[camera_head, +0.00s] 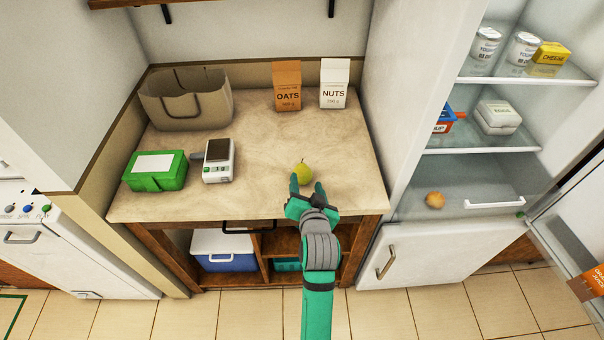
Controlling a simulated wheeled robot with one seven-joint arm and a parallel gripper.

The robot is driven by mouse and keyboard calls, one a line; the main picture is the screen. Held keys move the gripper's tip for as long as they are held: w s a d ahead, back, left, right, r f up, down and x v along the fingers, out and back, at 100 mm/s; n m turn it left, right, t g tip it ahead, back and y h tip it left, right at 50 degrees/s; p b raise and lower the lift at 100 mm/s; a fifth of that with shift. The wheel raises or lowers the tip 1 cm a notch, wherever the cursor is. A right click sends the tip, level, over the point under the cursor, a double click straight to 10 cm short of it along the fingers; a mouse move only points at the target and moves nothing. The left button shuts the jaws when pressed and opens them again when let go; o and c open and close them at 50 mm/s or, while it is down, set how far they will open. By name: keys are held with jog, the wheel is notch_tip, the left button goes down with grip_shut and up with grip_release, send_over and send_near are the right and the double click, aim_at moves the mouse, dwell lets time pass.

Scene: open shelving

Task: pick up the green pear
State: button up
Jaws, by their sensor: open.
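The green pear (303,172) is small and yellow-green and rests on the beige countertop (255,190), near its front right part. My gripper (307,186) reaches in from the front and is open. Its two green fingers point toward the back of the counter. The left fingertip is beside the pear's left side and the right fingertip is to its lower right. The pear's lower part is close to the fingers, and I cannot tell whether they touch it.
A kitchen scale (219,163), a green box (154,171) and a grey bag (187,100) stand left. Oats (287,88) and nuts (334,85) packages stand behind. An open fridge (520,140) is at right. The counter around the pear is clear.

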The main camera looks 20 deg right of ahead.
aim_at(303, 178)
jog(key=x, duration=0.5)
jog(key=shift+w+a+f, duration=0.25)
jog(key=shift+f, duration=0.25)
jog(key=shift+d, duration=0.15)
jog(key=shift+s, duration=0.1)
jog(key=c, duration=0.8)
